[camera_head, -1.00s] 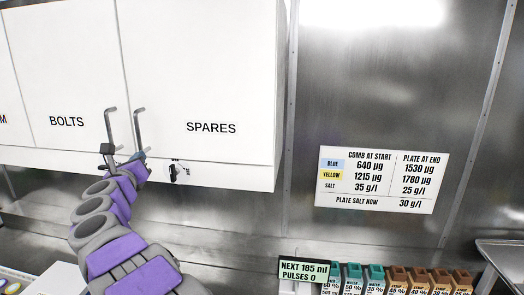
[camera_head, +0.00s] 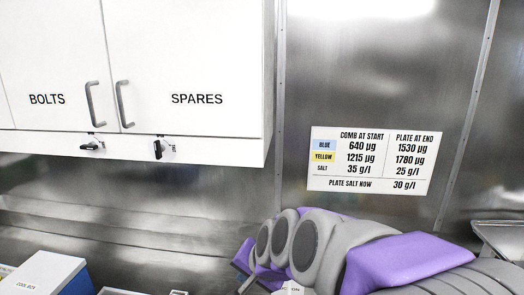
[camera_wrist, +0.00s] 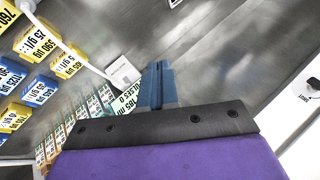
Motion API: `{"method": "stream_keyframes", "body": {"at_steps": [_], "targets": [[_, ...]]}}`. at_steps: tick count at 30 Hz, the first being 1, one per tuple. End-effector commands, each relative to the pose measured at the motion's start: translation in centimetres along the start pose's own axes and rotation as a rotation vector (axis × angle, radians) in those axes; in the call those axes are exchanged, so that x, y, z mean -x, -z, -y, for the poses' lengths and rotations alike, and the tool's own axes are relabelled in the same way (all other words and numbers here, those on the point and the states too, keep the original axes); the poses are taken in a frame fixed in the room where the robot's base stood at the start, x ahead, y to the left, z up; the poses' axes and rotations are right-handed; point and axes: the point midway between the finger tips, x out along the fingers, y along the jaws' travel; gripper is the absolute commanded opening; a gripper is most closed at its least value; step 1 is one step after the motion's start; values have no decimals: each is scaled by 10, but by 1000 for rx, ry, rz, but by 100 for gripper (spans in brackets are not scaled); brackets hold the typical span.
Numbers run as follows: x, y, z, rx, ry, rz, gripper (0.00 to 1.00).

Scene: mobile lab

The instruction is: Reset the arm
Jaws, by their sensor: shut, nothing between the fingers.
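My gripper (camera_wrist: 157,88) shows in the wrist view as blue fingers close together, with nothing between them. It points over the bench and the metal wall, apart from the things around it. In the head view my grey and purple arm lies folded low at the right, and the fingertips cannot be made out there.
White cabinets BOLTS (camera_head: 47,70) and SPARES (camera_head: 190,70) are closed at the upper left, with keys below. A wall chart (camera_head: 372,160) hangs at the centre right. A COOL BOX (camera_head: 45,270) stands lower left. Yellow and blue labelled boxes (camera_wrist: 38,90) line the wrist view's left.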

Motion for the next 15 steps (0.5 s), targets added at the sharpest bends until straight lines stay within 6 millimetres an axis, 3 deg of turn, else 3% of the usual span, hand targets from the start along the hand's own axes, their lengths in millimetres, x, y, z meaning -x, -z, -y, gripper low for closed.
{"method": "stream_keyframes", "body": {"at_steps": [1,3,9,12,15], "targets": [[4,-15,-32,40,-55,32,0],[10,-40,-75,101,-138,98,0],[38,-113,-185,248,-343,300,0],[54,-147,-229,297,-422,403,0],[68,-172,-261,331,-477,484,0]]}}
